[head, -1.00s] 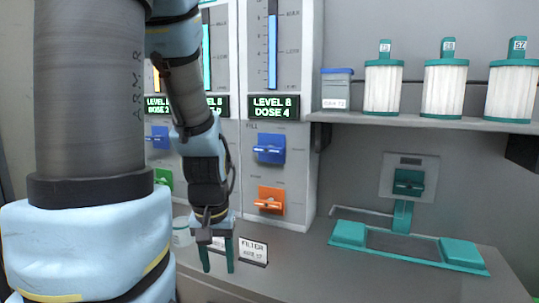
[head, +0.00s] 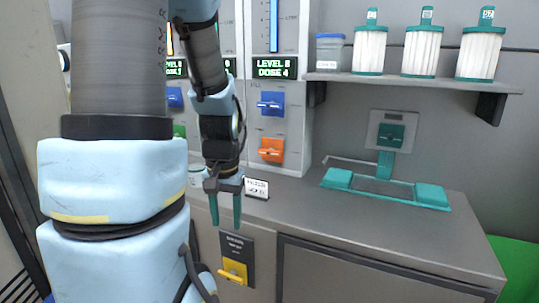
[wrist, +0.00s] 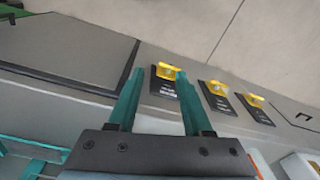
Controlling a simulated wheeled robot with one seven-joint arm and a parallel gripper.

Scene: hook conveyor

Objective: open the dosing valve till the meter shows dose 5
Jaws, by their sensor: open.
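The meter display (head: 274,67) on the right column reads dose 4; its level line looks like 8. Below it are a blue handle (head: 271,103) and an orange handle (head: 271,150). A yellow handle (head: 233,271) on a dark labelled plate sits on the cabinet front below the counter. I cannot read which handle is the dosing valve. My gripper (head: 225,212) is open and empty, pointing down near the counter's front edge, above the yellow handle in the picture. The wrist view shows several yellow handles, one (wrist: 167,71) just beyond my fingertips (wrist: 160,76).
A small label card (head: 256,188) stands on the counter beside my gripper. A teal frame (head: 386,190) lies on the counter at right. White filters (head: 422,50) and a blue-lidded box (head: 329,52) stand on the shelf (head: 411,83). My arm hides part of the left columns.

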